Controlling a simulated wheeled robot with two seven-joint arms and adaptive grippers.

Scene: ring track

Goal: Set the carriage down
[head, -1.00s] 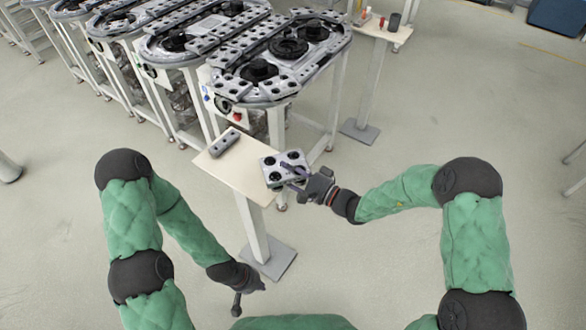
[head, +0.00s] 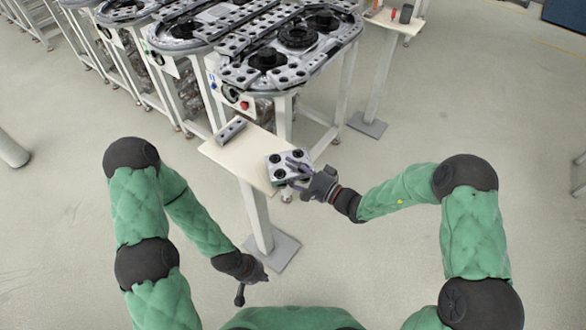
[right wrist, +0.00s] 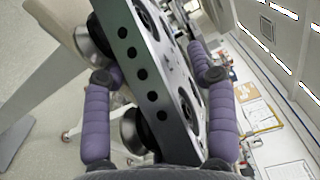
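The carriage (head: 275,160) is a light grey plate with dark round parts in its top. In the head view it is over the right end of a small pale side table (head: 222,158), partly past its edge. I cannot tell whether it touches the tabletop. My right gripper (head: 298,168) holds the carriage from its right side. In the right wrist view the purple fingers lie on either side of the carriage (right wrist: 150,75), whose side face has a row of dark holes. My left gripper (head: 241,292) hangs low in front of the table, apart from everything; its fingers are too small to read.
A grey bar-shaped block (head: 231,130) lies on the side table's far left part. Behind stands the ring track (head: 270,75) on its white frame, with more units to the left. Another small table (head: 398,20) with small items is at the top right. The floor to the right is open.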

